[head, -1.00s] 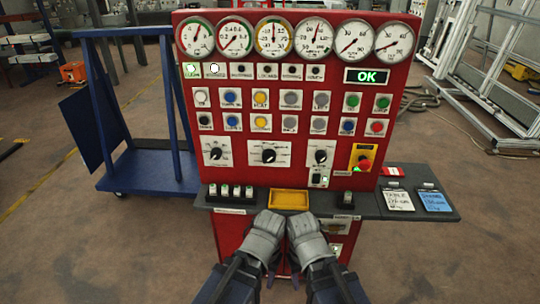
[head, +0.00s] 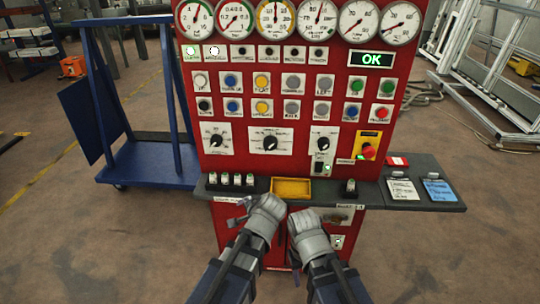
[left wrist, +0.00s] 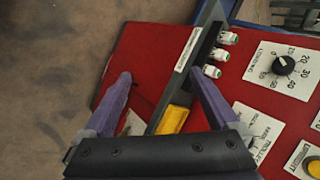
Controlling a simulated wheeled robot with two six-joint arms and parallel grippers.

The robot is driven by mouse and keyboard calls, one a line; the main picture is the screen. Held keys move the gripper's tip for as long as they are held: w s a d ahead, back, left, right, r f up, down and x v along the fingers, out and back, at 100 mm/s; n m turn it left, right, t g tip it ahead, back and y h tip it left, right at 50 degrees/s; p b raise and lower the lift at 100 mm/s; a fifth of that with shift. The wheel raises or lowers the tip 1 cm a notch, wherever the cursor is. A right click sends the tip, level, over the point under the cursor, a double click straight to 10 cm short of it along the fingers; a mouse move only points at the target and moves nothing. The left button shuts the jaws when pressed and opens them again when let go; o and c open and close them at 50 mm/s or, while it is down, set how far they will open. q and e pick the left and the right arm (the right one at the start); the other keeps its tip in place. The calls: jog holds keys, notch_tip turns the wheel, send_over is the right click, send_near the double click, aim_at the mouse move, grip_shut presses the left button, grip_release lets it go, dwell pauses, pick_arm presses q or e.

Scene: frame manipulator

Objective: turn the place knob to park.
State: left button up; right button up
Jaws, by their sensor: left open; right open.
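A red control panel carries three black rotary knobs: a left knob (head: 216,140), a middle knob (head: 270,143) and a right knob (head: 323,143), each on a white plate. Their labels are too small to read, so I cannot tell which is the place knob. A knob with a numbered scale (left wrist: 284,65) shows at the upper right in the left wrist view. My left gripper (left wrist: 163,78) is open, its fingers apart with nothing held, below the knobs near the shelf. My right gripper (head: 308,222) is open and low before the panel; its fingers are hardly visible.
A dark shelf (head: 416,196) juts out below the knobs, with a yellow tray (head: 291,188) and small white-topped switches (head: 237,181). A red emergency button (head: 367,151) sits right of the knobs. A blue cart (head: 150,166) stands left.

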pick_arm(q)
jog(key=w+a+r+m+t+y+b, duration=0.1)
jog(key=w+m+t+b, duration=0.2)
jog(key=w, duration=0.4)
jog(key=m+t+h+b, duration=0.45)
jog(key=m+t, duration=0.45)
jog(key=m, duration=1.1)
send_near(270, 146)
jog(key=w, duration=0.2)
jog(key=shift+w+a, duration=0.2)
jog(key=shift+w, duration=1.8)
jog(key=shift+w+a, duration=0.15)
jog(key=shift+w, duration=1.9)
jog(key=shift+r, duration=0.1)
pick_arm(e)
notch_tip(270, 146, down, 9)
jog(key=shift+r, duration=0.1)
pick_arm(q)
jog(key=c, duration=1.4)
jog(key=shift+o, duration=0.2)
jog(key=shift+s+n, duration=0.1)
jog(key=shift+n, duration=0.3)
